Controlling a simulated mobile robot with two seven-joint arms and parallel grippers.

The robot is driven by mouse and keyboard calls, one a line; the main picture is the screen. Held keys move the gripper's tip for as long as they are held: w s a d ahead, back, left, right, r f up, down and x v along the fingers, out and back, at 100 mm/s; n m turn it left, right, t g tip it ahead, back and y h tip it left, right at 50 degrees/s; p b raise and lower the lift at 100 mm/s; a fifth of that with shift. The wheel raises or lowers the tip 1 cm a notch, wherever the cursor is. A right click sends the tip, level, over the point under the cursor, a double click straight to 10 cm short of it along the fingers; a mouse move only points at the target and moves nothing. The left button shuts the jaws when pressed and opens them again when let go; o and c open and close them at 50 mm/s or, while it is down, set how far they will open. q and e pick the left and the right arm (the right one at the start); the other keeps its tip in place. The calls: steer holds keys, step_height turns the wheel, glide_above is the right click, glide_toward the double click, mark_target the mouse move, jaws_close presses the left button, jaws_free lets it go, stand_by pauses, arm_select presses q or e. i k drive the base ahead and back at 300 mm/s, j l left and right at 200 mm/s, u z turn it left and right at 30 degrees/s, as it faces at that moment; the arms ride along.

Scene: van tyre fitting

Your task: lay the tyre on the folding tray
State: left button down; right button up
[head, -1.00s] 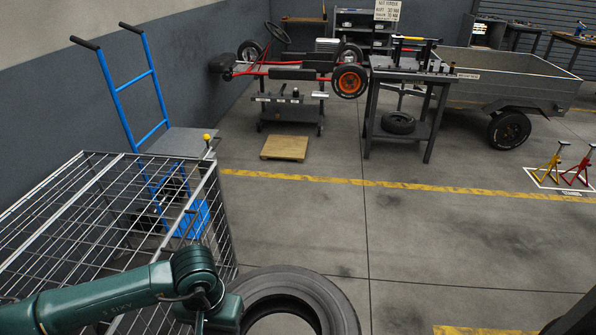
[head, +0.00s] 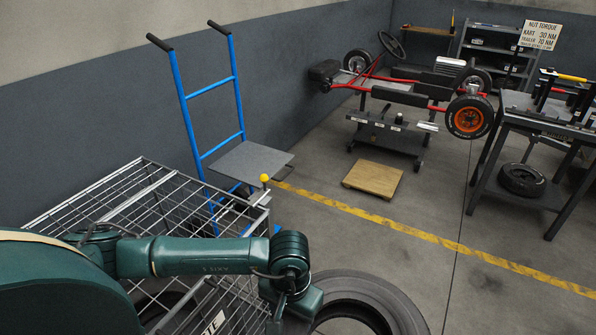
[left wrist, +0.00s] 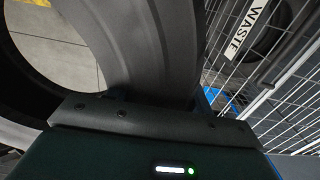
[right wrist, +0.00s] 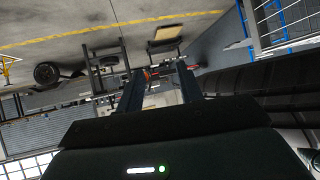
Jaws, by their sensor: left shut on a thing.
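A large black tyre (head: 398,298) shows at the bottom of the head view, partly cut off by the frame's edge. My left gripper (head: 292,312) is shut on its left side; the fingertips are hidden. The tyre (left wrist: 140,45) fills much of the left wrist view. A grey flat plate (head: 252,162) stands out level from a blue hand truck (head: 188,110); it appears to be the folding tray and is bare. My right gripper (right wrist: 160,88) is open and empty, its fingers apart. A dark ribbed surface, apparently the tyre (right wrist: 265,92), lies to its right.
A wire cage (head: 150,185) with a "WASTE" label (left wrist: 250,28) stands beside my left arm, in front of the hand truck. A yellow knob (head: 264,178) is at its corner. A wooden board (head: 373,179), kart and workbench (head: 510,190) stand beyond. Floor in the middle is clear.

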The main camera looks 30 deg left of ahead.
mark_target(252, 161)
steer(key=i+u, duration=0.1)
steer(key=i, duration=0.5)
steer(key=i+l+u, duration=0.15)
steer(key=i, duration=0.45)
steer(key=i+l+u, duration=0.2)
steer(key=i+u, duration=0.25)
steer(key=i+l+u, duration=1.25)
steer(key=l, duration=0.15)
steer(key=i, duration=0.4)
